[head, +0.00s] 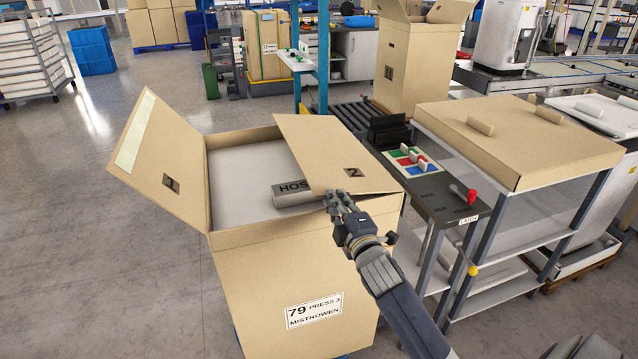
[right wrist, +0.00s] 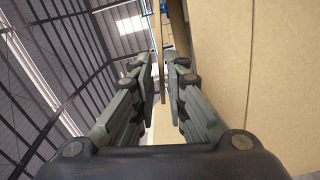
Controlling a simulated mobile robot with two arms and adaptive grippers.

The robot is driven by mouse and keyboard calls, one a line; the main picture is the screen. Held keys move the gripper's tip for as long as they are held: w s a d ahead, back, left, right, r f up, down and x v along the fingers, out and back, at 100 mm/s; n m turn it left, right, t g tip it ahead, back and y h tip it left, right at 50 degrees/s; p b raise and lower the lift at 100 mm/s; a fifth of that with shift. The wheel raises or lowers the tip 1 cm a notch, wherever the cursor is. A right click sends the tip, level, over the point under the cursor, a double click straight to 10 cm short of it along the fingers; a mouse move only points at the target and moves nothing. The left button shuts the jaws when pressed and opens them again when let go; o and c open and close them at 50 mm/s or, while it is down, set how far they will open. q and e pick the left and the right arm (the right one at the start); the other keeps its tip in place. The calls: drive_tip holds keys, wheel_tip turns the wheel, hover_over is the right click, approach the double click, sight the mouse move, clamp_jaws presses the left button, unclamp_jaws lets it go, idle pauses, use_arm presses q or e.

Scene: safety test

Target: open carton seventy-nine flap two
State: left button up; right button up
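Carton seventy-nine (head: 265,290) is a tall tan box with a label reading "79 PRESS 3 MISTROWEN". Flap one (head: 160,160), marked 1, stands open, leaning out to the left. Flap two (head: 330,150), marked 2, lies slanted over the right part of the opening and hides part of the inside. A grey cylinder lettered "HOS" (head: 290,192) shows inside, partly covered. My right gripper (head: 337,198) is at the front edge of flap two; contact is unclear. In the right wrist view its fingers (right wrist: 164,85) are apart, with tan cardboard close on the right. My left gripper is out of view.
A large flat carton (head: 520,135) sits on a rack farther right. Another open carton (head: 410,65) stands behind. The floor (head: 80,230) at left is clear.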

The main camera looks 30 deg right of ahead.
sight(325, 182)
drive_tip(key=x, duration=0.8)
drive_tip(key=shift+w+f+p, duration=0.1)
drive_tip(key=shift+w+p, duration=0.05)
drive_tip(key=shift+p, duration=0.25)
clamp_jaws()
